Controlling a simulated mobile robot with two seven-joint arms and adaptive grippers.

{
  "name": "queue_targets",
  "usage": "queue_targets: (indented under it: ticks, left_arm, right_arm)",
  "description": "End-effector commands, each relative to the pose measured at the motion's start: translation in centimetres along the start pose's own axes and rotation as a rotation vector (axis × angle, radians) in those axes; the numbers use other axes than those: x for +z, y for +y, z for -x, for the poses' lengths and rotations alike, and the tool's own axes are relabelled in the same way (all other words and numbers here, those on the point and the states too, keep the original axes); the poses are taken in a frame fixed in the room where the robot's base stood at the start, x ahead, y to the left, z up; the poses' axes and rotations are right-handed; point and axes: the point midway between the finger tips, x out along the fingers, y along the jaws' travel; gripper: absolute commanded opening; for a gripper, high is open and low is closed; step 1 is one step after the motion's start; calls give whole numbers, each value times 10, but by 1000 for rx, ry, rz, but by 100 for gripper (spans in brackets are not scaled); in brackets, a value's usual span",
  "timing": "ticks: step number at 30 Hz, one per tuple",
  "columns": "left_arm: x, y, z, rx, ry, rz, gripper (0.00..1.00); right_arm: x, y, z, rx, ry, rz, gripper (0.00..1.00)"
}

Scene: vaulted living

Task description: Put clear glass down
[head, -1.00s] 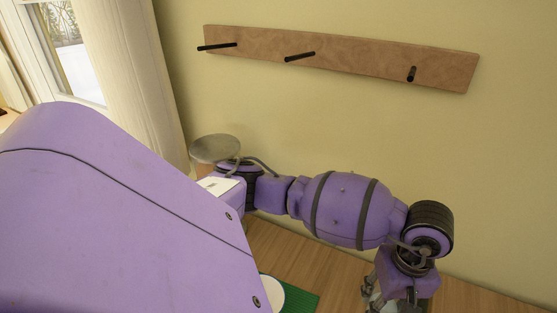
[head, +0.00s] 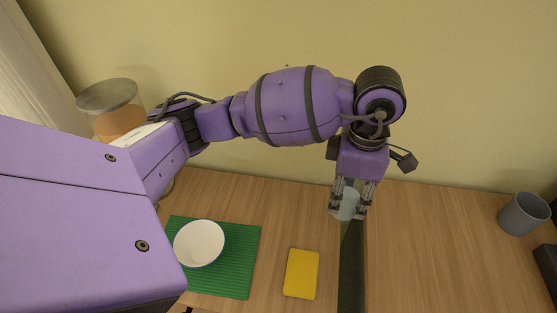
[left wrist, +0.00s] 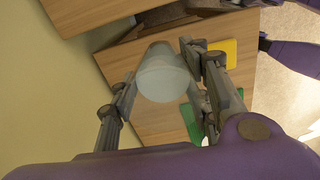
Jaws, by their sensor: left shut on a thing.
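The clear glass (head: 347,205) is a pale, see-through tumbler between the fingers of my left gripper (head: 352,203), near the back of the wooden table. In the left wrist view the glass (left wrist: 163,73) sits between the two fingers of the gripper (left wrist: 160,82), which is shut on it. In the head view the fingers point down and partly cover the glass. I cannot tell whether its base touches the table.
A long dark strip (head: 351,270) runs forward from below the glass. Left of it are a yellow flat block (head: 301,274) and a white bowl (head: 199,244) on a green mat (head: 235,284). A grey mug (head: 523,214) and a lidded jar (head: 112,108) stand apart.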

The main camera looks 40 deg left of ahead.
Motion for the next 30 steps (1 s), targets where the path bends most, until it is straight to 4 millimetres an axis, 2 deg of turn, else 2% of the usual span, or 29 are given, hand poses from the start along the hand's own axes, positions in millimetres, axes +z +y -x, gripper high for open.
queue_targets:
  ticks: [9, 15, 26, 30]
  left_arm:
    - [-68, 38, -32, 0, 4, 6, 6]
    - [-94, 54, -68, -2, 3, 3, 6]
    - [-113, 65, -94, -1, 2, 1, 6]
    - [-113, 65, -116, -2, 1, -1, 6]
  right_arm:
    - [-10, 2, 8, 3, 9, -2, 0]
    - [-8, 3, 10, 3, 7, -4, 0]
    - [-7, 3, 12, 3, 3, -4, 0]
    - [-7, 2, 11, 3, 5, -3, 0]
